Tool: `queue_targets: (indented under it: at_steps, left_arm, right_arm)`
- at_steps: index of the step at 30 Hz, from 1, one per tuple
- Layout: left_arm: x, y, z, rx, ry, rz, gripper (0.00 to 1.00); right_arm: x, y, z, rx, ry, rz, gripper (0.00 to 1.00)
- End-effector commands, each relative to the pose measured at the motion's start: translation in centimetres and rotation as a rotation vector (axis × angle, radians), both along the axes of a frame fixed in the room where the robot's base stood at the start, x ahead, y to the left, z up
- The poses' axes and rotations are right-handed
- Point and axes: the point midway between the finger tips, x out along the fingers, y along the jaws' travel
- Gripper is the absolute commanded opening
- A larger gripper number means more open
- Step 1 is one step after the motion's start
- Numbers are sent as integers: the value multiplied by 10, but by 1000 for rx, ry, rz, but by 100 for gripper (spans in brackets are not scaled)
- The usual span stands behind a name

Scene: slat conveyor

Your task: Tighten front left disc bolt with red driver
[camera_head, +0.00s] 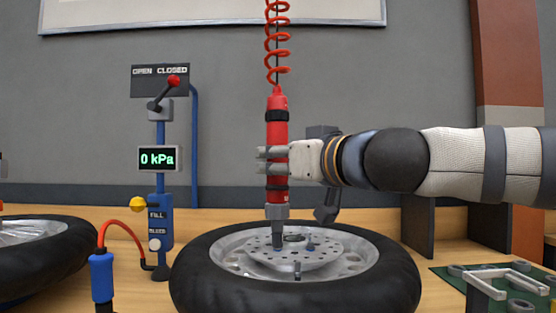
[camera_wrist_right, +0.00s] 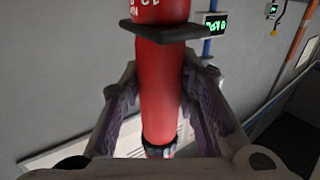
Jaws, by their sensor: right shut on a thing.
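The red driver (camera_head: 277,135) hangs upright from a red coiled cord (camera_head: 277,45). My right gripper (camera_head: 275,160), coming in from the right, is shut around its body; in the right wrist view the fingers sit on both sides of the red driver (camera_wrist_right: 160,95). The driver's dark tip points down at the left part of the disc (camera_head: 315,258), which lies in the middle of the wheel (camera_head: 210,285). I cannot tell whether the tip touches a bolt; any bolt under it is hidden. Other bolts stand at the disc's back right (camera_head: 310,243) and front (camera_head: 297,270). My left gripper is out of view.
A gauge post with a 0 kPa display (camera_head: 157,158) and a red-knobbed lever (camera_head: 173,82) stands left. A blue-handled hose (camera_head: 102,277) is at front left. Another tyre (camera_head: 45,262) is at far left. A green mat (camera_head: 450,275) with grey parts is at right.

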Motion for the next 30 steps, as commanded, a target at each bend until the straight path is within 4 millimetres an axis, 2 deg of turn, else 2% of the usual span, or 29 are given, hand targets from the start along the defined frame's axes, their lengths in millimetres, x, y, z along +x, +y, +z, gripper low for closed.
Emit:
queue_targets:
  at_steps: [30]
  left_arm:
    - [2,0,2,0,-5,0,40]
  right_arm:
    - [0,0,-6,-2,2,1,0]
